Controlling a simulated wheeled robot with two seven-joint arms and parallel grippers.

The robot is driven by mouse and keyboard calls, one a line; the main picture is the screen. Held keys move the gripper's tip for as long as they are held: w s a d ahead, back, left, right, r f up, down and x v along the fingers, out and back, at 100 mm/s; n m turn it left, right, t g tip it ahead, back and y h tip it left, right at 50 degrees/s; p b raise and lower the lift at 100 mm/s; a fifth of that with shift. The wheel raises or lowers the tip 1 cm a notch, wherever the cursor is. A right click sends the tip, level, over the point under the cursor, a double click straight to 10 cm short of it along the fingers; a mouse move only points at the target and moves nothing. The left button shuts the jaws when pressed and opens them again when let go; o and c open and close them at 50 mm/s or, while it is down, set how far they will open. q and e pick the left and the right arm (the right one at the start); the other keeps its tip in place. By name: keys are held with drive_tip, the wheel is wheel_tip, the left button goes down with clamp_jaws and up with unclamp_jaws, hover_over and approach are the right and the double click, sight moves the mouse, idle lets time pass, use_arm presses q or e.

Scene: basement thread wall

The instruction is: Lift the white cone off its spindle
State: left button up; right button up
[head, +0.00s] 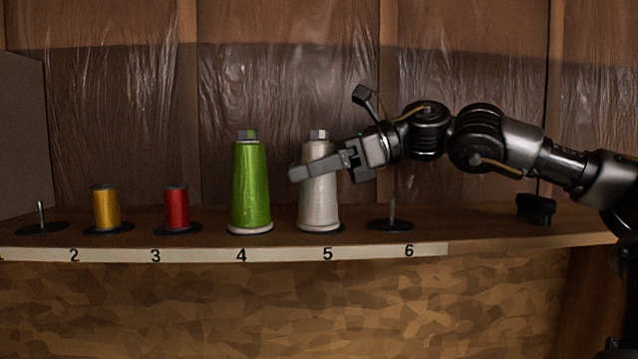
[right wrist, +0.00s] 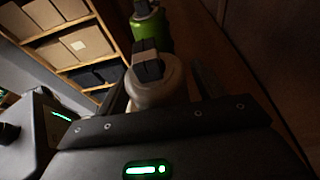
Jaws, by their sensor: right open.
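The white cone (head: 320,207) stands upright on its spindle at number 5 on the shelf, with a small grey and white block on its top. My right gripper (head: 318,168) reaches in from the right at the cone's upper half. One finger crosses in front of the cone; the other is hidden behind it in the head view. In the right wrist view the white cone (right wrist: 152,90) sits between the two open fingers, its top block toward the camera. I cannot tell whether either finger touches it. My left gripper is not in view.
A green cone (head: 250,190) stands close by on the left at number 4. Red (head: 177,209) and yellow (head: 106,209) spools stand farther left. An empty spindle (head: 391,213) is at number 6. A plastic-covered wall (head: 290,100) is behind the shelf (head: 480,224).

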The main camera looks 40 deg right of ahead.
drive_tip(key=shift+s+d+r, duration=0.1)
drive_tip(key=shift+s, duration=0.25)
drive_tip(key=c, duration=0.3)
drive_tip(key=shift+s, duration=0.15)
drive_tip(key=c, duration=0.8)
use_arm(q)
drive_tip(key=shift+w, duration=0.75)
use_arm(e)
drive_tip(key=shift+c, duration=0.2)
drive_tip(key=shift+r, duration=0.1)
